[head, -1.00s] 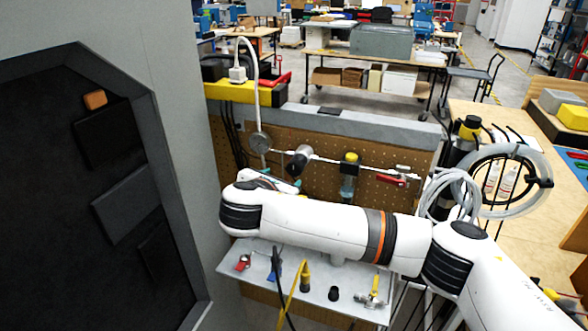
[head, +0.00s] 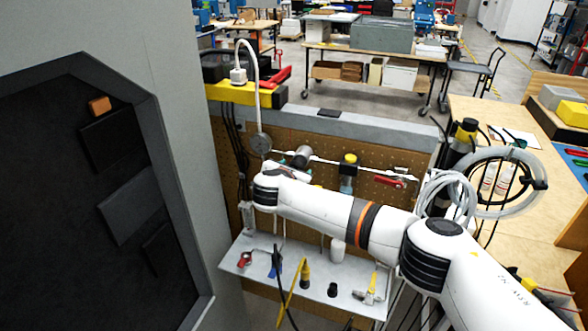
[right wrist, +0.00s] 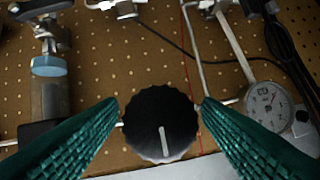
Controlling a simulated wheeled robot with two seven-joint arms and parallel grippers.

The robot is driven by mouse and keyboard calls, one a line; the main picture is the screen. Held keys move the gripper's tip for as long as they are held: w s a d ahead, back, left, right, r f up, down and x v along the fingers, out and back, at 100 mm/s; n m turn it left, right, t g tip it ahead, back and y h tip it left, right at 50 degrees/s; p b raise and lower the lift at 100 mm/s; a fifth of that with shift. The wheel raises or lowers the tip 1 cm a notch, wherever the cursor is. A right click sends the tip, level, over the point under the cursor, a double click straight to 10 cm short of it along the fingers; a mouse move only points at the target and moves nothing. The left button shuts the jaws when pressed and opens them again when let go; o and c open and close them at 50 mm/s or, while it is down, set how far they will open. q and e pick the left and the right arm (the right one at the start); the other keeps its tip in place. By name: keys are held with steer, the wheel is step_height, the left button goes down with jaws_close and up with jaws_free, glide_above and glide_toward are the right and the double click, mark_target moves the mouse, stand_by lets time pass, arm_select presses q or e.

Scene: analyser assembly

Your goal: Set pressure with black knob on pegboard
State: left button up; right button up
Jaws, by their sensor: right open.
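The black knob (right wrist: 158,124) is round with a ridged rim and a pale pointer line near vertical, slightly tilted. It sits low in the middle of the right wrist view. My right gripper (right wrist: 160,102) is open, with one green ridged finger on each side of the knob; small gaps show at the tips. In the head view my right wrist is in front of the pegboard (head: 400,160), and its fingers are mostly hidden. The round pressure gauge (right wrist: 268,107) is right of the knob in the wrist view; in the head view the gauge (head: 259,143) is upper left. My left gripper is not in view.
A red-handled valve (head: 389,181) and a yellow-topped filter (head: 349,160) are on the pegboard line. A grey shelf (head: 240,245) with several small tools lies below my arm. A dark-panelled cabinet (head: 180,60) stands close on the left.

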steer(key=c, duration=1)
steer(key=shift+d+f+m+t+y+b, duration=0.1)
steer(key=shift+f+m+t+y+b, duration=0.15)
steer(key=shift+m+y+b, duration=0.65)
steer(key=shift+m+t+b, duration=0.45)
steer(key=shift+m+b, duration=0.65)
steer(key=shift+r+m+y+b, duration=0.15)
steer(key=shift+m+y+b, duration=0.15)
steer(key=shift+m+b, duration=0.1)
